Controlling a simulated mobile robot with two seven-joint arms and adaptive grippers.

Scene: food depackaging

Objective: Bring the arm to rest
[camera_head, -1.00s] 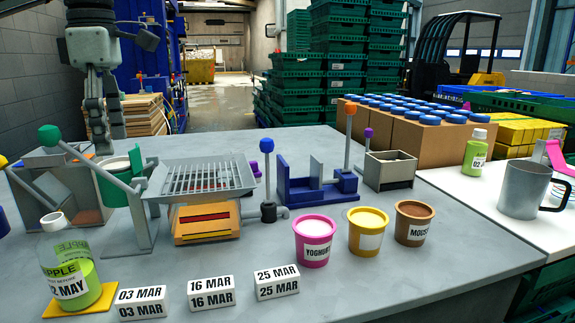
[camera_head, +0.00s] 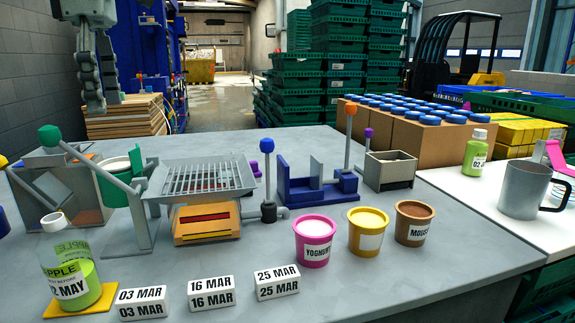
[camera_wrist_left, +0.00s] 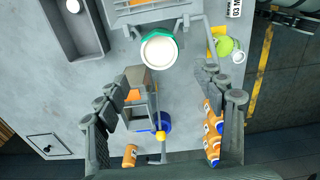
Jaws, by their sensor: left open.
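My left gripper (camera_head: 106,102) hangs with its fingers pointing down at the upper left of the head view, above and behind the table's far left side. In the left wrist view its two fingers (camera_wrist_left: 166,84) are spread wide apart. Nothing is held between them. Below it are a green-rimmed white cup (camera_wrist_left: 158,50) on a stand and a grey box-like fixture (camera_wrist_left: 139,85), both apart from the fingers. My right gripper is in neither view.
The grey table (camera_head: 330,285) carries a grill-topped device (camera_head: 208,178), a blue fixture (camera_head: 315,188), yoghurt (camera_head: 316,255) and mousse (camera_head: 413,234) cups, date blocks (camera_head: 211,292) and an apple bottle (camera_head: 70,270). Stacked green crates (camera_head: 335,70) stand behind.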

